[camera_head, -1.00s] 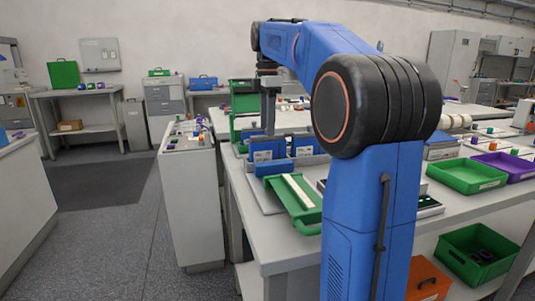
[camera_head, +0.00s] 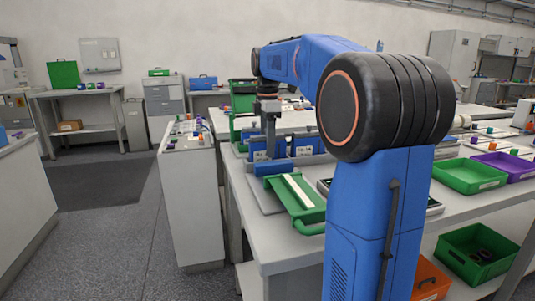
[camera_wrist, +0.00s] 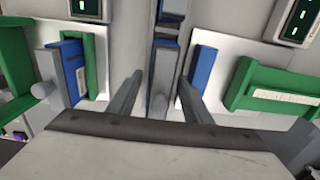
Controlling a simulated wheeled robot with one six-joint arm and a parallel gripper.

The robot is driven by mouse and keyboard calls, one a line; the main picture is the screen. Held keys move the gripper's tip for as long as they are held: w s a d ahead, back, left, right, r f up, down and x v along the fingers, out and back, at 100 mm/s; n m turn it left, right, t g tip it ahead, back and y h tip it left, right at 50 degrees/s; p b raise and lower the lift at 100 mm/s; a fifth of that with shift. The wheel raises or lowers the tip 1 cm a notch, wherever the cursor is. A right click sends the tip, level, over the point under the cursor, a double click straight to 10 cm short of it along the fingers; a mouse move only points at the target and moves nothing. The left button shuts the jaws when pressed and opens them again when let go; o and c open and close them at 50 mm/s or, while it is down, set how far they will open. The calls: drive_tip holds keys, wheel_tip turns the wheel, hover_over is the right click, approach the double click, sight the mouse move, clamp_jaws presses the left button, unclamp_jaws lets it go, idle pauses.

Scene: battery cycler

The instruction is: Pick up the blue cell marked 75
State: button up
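Blue cells with white labels stand in a grey fixture on the bench; one is the left blue cell (camera_head: 259,156), another the right blue cell (camera_head: 303,151). The number 75 cannot be read on either. My gripper (camera_head: 271,153) points down at the fixture, between these labels. In the wrist view my gripper (camera_wrist: 160,90) is open, with a grey post between and beyond its fingers. A labelled blue block (camera_wrist: 70,72) is left of the fingers, beside a green holder. Another blue block (camera_wrist: 204,76) is just beyond the right finger.
A green tray (camera_head: 309,215) with a white strip lies at the bench's near edge. A green bin (camera_head: 470,176) and a purple bin (camera_head: 512,163) stand to the right. Green holders flank the fixture in the wrist view, the right green holder (camera_wrist: 285,92) close by.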

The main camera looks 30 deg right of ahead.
clamp_jaws()
drive_tip(key=shift+r, duration=0.1)
